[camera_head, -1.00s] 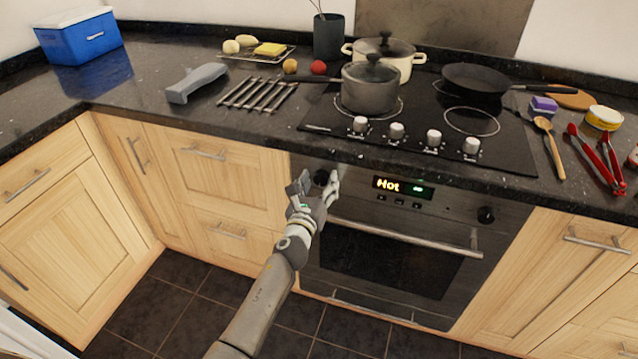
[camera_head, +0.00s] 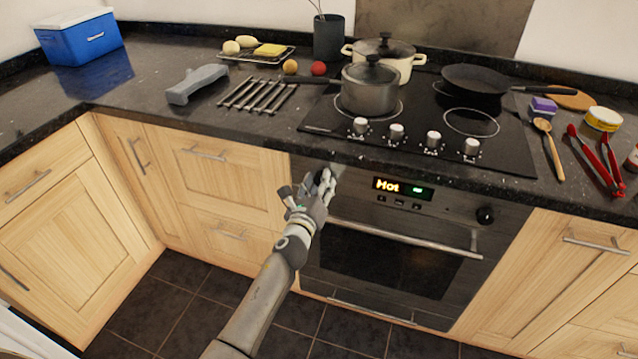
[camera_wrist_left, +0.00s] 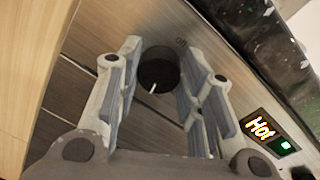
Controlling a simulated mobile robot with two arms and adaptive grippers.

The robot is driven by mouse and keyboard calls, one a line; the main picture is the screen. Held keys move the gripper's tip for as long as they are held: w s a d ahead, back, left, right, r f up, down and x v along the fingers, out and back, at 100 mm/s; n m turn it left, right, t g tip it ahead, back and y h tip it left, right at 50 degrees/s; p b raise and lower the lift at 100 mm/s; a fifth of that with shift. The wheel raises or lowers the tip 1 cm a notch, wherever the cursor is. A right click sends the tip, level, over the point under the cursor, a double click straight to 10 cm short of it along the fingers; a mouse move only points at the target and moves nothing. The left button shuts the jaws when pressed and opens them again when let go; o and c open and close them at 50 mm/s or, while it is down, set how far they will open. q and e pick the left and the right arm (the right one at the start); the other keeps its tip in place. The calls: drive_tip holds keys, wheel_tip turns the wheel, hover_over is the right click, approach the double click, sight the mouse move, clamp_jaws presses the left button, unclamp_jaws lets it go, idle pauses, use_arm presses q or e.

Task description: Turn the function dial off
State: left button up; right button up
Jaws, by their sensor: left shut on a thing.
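The oven's left dial (camera_head: 320,177) is a dark round knob on the steel panel, mostly covered by my left gripper in the head view. In the left wrist view the dial (camera_wrist_left: 157,70) sits between the two fingers, with a white pointer line on its face. A small label (camera_wrist_left: 181,42) is printed on the panel just above it. My left gripper (camera_wrist_left: 160,78) has a finger on either side of the dial and is shut on it. The gripper looks rolled to an angle. My right gripper is not in view.
The oven display (camera_head: 403,188) glows "Hot" with a green patch beside it. A second dark dial (camera_head: 485,215) is at the panel's right. The oven handle (camera_head: 405,239) runs below. The dark worktop edge (camera_head: 420,171) overhangs above. Hob knobs (camera_head: 397,132) stand on top.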

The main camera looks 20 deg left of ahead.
use_arm(q)
drive_tip(key=n, duration=0.4)
drive_tip(key=shift+n+p, duration=0.3)
drive_tip(key=n, duration=0.4)
drive_tip(key=shift+a+h+p, duration=0.1)
drive_tip(key=shift+h+p, duration=0.2)
drive_tip(key=shift+p, duration=0.1)
drive_tip(key=n, duration=0.4)
drive_tip(key=shift+a+f+n+g+p, duration=0.1)
drive_tip(key=shift+n+g+p, duration=0.2)
drive_tip(key=shift+p, duration=0.1)
drive_tip(key=n+h+p, duration=0.1)
drive_tip(key=n, duration=0.6)
drive_tip(key=shift+f+n+p, duration=0.1)
drive_tip(key=shift+n+p, duration=0.2)
drive_tip(key=shift+n, duration=0.1)
drive_tip(key=n, duration=0.3)
drive_tip(key=shift+h, duration=0.3)
drive_tip(key=n, duration=0.3)
drive_tip(key=shift+f+n, duration=0.15)
drive_tip(key=shift+n, duration=0.25)
drive_tip(key=shift+n+t, duration=0.4)
drive_tip(key=shift+n, duration=1.4)
